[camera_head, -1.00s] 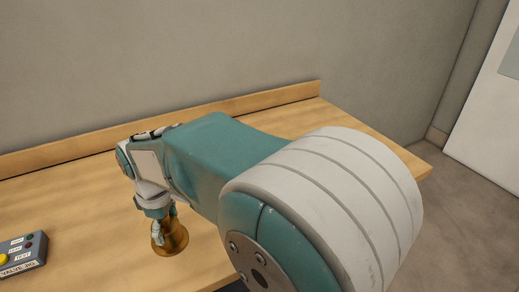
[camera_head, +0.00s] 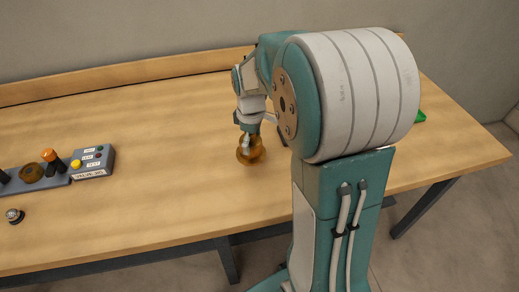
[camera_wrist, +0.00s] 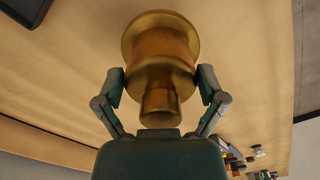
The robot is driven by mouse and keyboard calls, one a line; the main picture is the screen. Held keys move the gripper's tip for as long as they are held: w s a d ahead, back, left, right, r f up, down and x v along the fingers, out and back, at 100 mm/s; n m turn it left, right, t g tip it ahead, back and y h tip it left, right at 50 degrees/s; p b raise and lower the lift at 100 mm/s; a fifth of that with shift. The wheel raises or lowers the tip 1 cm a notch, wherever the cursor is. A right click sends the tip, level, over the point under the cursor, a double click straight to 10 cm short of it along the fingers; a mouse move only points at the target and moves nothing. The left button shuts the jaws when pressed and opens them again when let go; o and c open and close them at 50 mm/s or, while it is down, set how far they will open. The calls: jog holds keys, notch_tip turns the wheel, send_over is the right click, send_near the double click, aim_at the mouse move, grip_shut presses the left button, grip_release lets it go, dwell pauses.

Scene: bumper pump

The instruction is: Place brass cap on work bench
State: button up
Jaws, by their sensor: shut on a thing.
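The brass cap (camera_wrist: 160,50) is a golden, stepped round piece with a wide flange and a narrower stem. In the wrist view my gripper (camera_wrist: 160,85) has its two fingers closed on either side of the cap's body. In the head view the brass cap (camera_head: 250,150) is at the end of my gripper (camera_head: 250,130), over the work bench (camera_head: 170,140). Whether the cap touches the wooden top or hangs just above it, I cannot tell. My arm hides part of the bench at the right.
A grey control box (camera_head: 92,162) with a yellow button joins a long grey base (camera_head: 35,178) at the left. A small dark and silver round piece (camera_head: 14,215) lies near the front left. A green thing (camera_head: 420,117) shows at the right. The bench between box and cap is clear.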

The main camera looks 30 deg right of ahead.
aim_at(259, 151)
jog(key=d+f, duration=0.1)
jog(key=w+d+f, duration=0.1)
jog(key=f, duration=0.1)
jog(key=shift+d+f, duration=0.1)
jog(key=shift+d, duration=0.2)
jog(key=shift+w+d+f, duration=0.15)
jog(key=shift+f, duration=1.55)
jog(key=shift+f, duration=0.15)
jog(key=o, duration=1)
